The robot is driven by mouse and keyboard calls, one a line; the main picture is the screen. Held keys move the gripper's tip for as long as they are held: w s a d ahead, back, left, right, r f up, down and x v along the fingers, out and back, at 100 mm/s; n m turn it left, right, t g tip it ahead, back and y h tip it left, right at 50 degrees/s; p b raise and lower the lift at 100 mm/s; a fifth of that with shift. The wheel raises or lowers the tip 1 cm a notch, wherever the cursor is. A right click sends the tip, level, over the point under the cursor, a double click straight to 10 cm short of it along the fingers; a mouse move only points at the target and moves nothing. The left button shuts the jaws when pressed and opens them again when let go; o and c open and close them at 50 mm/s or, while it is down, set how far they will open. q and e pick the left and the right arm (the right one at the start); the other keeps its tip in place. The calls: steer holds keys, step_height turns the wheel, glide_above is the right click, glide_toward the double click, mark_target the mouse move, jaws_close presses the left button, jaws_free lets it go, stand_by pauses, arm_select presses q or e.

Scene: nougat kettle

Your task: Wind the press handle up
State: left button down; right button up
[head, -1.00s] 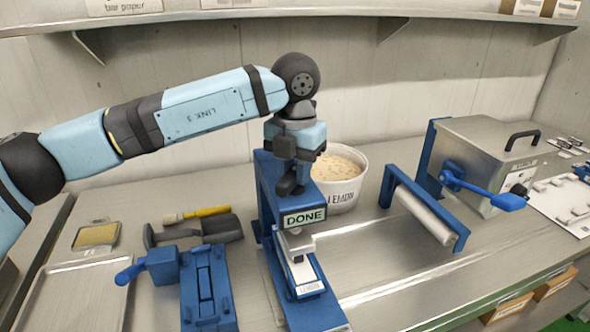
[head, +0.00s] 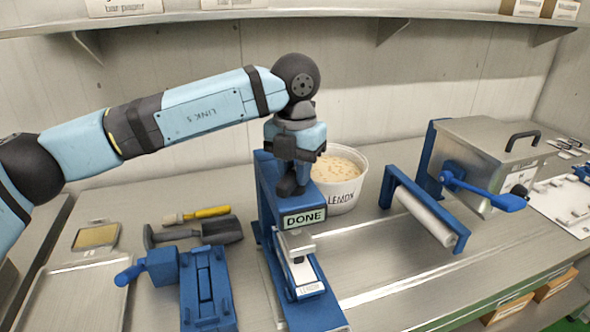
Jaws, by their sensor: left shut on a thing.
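The blue press (head: 267,208) stands in the middle of the bench, with a sign (head: 304,217) on its front reading "DONE". My left gripper (head: 291,188) points down onto the top of the press and is shut on the press handle, which the fingers and wrist hide. Below the sign, a pale metal press part (head: 297,244) sits over a labelled bar (head: 311,288) in the blue bed. How far the part is from the bar is hard to tell. My right gripper is out of view.
A lemon tub (head: 341,178) stands close behind the press. A roller frame (head: 424,213) and a metal box with a blue crank (head: 487,192) are to the right.

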arm_select(q)
steer(key=shift+r, duration=0.1)
steer(key=c, duration=0.9)
jaws_free()
step_height(320, 180, up, 14)
